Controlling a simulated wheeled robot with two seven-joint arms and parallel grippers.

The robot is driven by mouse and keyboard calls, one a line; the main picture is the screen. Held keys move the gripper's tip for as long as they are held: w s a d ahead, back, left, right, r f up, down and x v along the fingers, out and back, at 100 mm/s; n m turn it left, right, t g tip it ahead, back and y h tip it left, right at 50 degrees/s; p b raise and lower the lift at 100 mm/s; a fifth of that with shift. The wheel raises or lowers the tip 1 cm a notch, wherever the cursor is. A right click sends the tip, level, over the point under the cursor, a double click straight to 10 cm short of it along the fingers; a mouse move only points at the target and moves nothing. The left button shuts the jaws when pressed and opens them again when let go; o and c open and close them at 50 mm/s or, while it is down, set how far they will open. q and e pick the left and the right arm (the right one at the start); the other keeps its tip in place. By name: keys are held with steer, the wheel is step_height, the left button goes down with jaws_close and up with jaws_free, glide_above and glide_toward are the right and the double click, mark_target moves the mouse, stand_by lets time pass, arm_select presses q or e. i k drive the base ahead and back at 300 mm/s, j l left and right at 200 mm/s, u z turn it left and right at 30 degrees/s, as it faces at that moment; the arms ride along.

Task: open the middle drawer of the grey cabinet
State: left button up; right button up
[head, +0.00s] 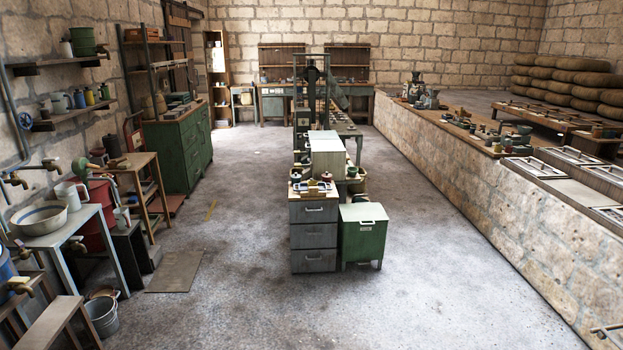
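The grey cabinet (292,213) stands on the floor near the middle of the head view, with its front toward me. It has three stacked drawers. The middle drawer (313,241) looks shut, flush with the top drawer (313,216) and the bottom drawer (313,266). Each drawer has a small handle on its front. Neither of my grippers shows in this view.
A green cabinet (362,240) stands right beside the grey cabinet. Small items and a pale box (326,160) are on and behind it. Open floor (240,300) lies in front. A bucket (103,316) and benches are at left; a stone ledge (480,200) runs along the right.

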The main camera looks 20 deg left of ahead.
mark_target(313, 229)
steer(key=i+j, duration=0.5)
steer(key=i+j+u, duration=0.1)
steer(key=i+j, duration=0.4)
steer(key=i, duration=0.15)
steer(key=i+j, duration=0.45)
steer(key=i, duration=0.2)
steer(key=i+j+u, duration=0.15)
steer(key=i+j, duration=0.3)
steer(key=i, duration=0.15)
